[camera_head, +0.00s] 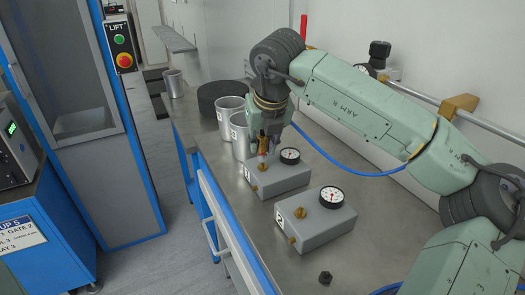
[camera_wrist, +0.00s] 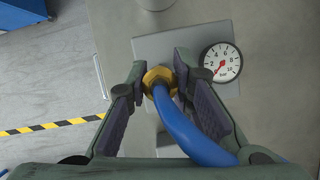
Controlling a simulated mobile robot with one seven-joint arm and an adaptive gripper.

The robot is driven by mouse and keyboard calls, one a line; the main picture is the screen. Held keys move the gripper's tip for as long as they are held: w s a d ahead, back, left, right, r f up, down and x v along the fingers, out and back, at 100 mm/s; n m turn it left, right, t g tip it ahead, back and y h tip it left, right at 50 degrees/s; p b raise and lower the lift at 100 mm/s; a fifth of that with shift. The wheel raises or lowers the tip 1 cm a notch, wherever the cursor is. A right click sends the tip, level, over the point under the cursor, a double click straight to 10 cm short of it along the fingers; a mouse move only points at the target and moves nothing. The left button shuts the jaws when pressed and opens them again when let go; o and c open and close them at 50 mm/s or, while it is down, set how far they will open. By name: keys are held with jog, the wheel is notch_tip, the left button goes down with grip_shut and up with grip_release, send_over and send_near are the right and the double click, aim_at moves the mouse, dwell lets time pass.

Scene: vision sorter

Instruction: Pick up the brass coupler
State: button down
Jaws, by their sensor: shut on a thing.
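The brass coupler (camera_wrist: 157,76) sits between the fingertips of my gripper (camera_wrist: 160,70) in the wrist view, with a blue hose (camera_wrist: 185,130) running from it toward the camera. My gripper is shut on the coupler. In the head view the coupler (camera_head: 264,146) shows as a small brass-orange piece under my gripper, above the left part of the farther grey gauge block (camera_head: 285,180).
A nearer grey block (camera_head: 318,228) carries a brass fitting (camera_head: 328,197) and a dial gauge (camera_head: 332,195). Metal cups (camera_head: 231,104) and a dark round piece (camera_head: 218,90) stand behind. A black nut (camera_head: 325,277) lies near the front. The bench's left edge is close.

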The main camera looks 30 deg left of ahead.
jog(key=shift+r+b, duration=0.3)
jog(key=shift+r, duration=0.4)
jog(key=s+a+r+b, duration=0.1)
jog(key=s+b, duration=0.3)
jog(key=s, duration=1.2)
jog(key=shift+a+r+b, duration=0.2)
jog(key=shift+r+b, duration=0.1)
jog(key=shift+b, duration=0.1)
jog(key=shift+r, duration=0.1)
jog(key=shift+w+d+r+p, duration=0.2)
jog(key=shift+w+r+p, duration=0.55)
jog(key=shift+w, duration=1.9)
jog(key=shift+w+d+r+p, duration=0.3)
jog(key=shift+w+p, duration=0.8)
jog(key=shift+w, duration=1.55)
jog(key=shift+w+d+r+p, duration=0.15)
jog(key=shift+w+r+p, duration=0.6)
jog(key=shift+w, duration=1.9)
jog(key=shift+w+f+b, duration=0.1)
jog(key=shift+f+b, duration=1.7)
jog(key=shift+f, duration=0.85)
jog(key=shift+f+b, duration=0.8)
jog(key=shift+b, duration=0.1)
